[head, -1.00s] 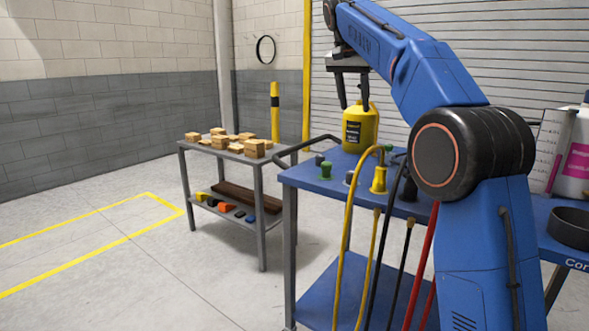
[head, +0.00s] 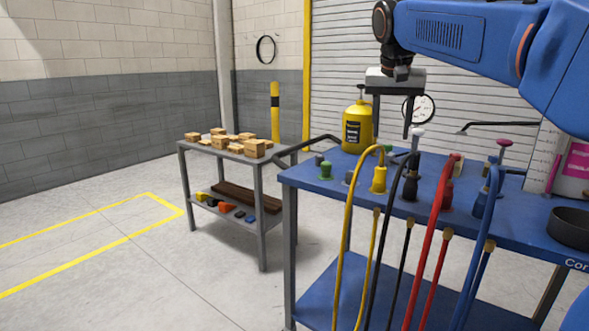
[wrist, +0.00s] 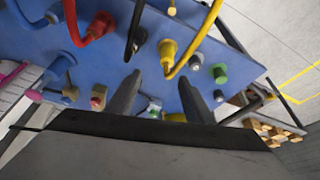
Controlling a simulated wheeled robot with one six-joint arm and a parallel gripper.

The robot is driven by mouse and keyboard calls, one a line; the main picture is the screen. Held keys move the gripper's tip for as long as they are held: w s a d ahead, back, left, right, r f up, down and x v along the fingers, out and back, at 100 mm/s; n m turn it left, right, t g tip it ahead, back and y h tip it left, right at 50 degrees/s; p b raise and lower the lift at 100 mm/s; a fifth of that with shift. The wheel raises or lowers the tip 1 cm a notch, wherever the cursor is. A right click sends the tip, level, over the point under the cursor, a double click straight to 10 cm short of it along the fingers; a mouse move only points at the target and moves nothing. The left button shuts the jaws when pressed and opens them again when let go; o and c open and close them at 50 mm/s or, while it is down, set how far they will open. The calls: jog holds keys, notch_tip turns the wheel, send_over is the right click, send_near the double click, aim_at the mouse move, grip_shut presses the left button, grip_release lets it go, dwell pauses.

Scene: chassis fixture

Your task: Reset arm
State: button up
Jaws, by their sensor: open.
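My gripper (head: 391,118) is open and empty, its two dark fingers pointing down above the blue cart (head: 330,172). In the head view it hangs just right of and in front of a yellow bottle (head: 357,127) at the back of the cart. In the wrist view the fingers (wrist: 158,98) are spread apart over the cart top, with nothing between them but a small pale fitting behind. My blue arm reaches in from the upper right in the head view.
A grey side table (head: 262,164) holds several wooden blocks. The floor at left is clear.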

jog(key=s+d+f+n, duration=0.2)
jog(key=s+f, duration=1.4)
jog(key=s, duration=0.1)
jog(key=s+d+f+n+t+y, duration=0.1)
jog(key=s+d+f+n, duration=0.1)
jog(key=s+f, duration=1.4)
jog(key=shift+s+d+f+y, duration=0.25)
jog(key=shift+s+d+y, duration=0.05)
jog(key=shift+s, duration=0.6)
